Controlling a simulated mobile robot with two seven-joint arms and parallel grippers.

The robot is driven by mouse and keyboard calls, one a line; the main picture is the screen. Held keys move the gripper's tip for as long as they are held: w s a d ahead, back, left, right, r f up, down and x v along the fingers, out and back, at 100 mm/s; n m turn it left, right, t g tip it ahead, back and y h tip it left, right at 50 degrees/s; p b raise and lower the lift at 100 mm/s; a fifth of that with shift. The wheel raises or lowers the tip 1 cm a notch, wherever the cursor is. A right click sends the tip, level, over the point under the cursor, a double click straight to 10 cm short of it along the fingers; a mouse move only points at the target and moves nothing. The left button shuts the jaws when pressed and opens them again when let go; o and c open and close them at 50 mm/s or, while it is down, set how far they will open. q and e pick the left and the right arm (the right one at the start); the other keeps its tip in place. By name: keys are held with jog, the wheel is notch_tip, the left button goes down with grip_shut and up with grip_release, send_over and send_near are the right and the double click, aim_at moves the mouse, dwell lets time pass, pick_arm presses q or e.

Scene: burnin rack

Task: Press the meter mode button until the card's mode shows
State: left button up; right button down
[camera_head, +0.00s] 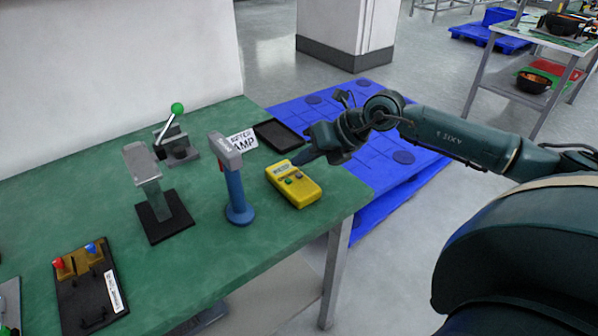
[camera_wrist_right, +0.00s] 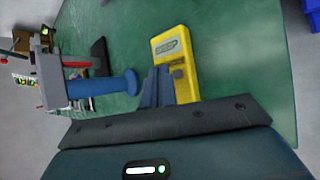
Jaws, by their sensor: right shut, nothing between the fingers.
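The yellow meter (camera_head: 296,190) lies on the green table near its right edge, with a small display at its far end and a green button and a darker button below. It also shows in the right wrist view (camera_wrist_right: 184,88), where the display text is too small to read. A white card (camera_head: 243,141) behind it reads "METER AMP". My right gripper (camera_head: 301,160) is shut and empty at the meter's far right end. In the wrist view its fingertips (camera_wrist_right: 158,72) overlap the meter's side; I cannot tell whether they touch it. My left gripper is out of view.
A blue-handled scanner (camera_head: 235,190) stands upright left of the meter. A dark tray (camera_head: 278,135) lies behind it. A grey stand (camera_head: 150,185), a green-knobbed lever clamp (camera_head: 176,140) and a black board (camera_head: 90,290) occupy the left. The green table (camera_head: 270,250) is clear in front of the meter.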

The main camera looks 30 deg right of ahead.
aim_at(303, 178)
notch_tip(303, 178, up, 4)
jog(key=shift+f+p, duration=0.1)
jog(key=shift+p, duration=1.05)
jog(key=shift+r, duration=0.25)
jog(key=shift+w, duration=0.1)
